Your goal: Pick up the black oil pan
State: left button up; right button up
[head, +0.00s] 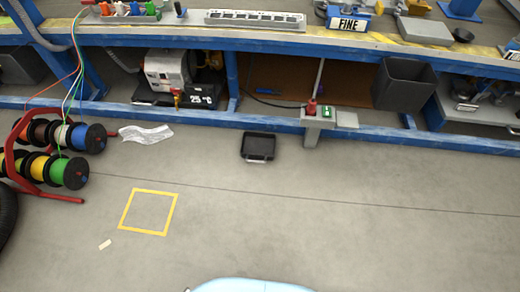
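A small black pan-like box (258,145) lies on the grey floor near the middle of the head view, just in front of the blue bench's lower rail. It has a dark recessed top and a lighter handle or lip on its near side. It is the thing that best fits the black oil pan. Neither of my grippers shows in the head view.
The blue workbench (190,115) spans the back. Cable spools (60,155) on a red rack and a crumpled sheet (146,133) lie left. A yellow floor square (149,190) is nearer. Floor right is clear.

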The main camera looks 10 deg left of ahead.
aim_at(257, 145)
jog(key=i+j, duration=1.1)
jog(key=j, duration=0.2)
jog(key=i+z, duration=0.05)
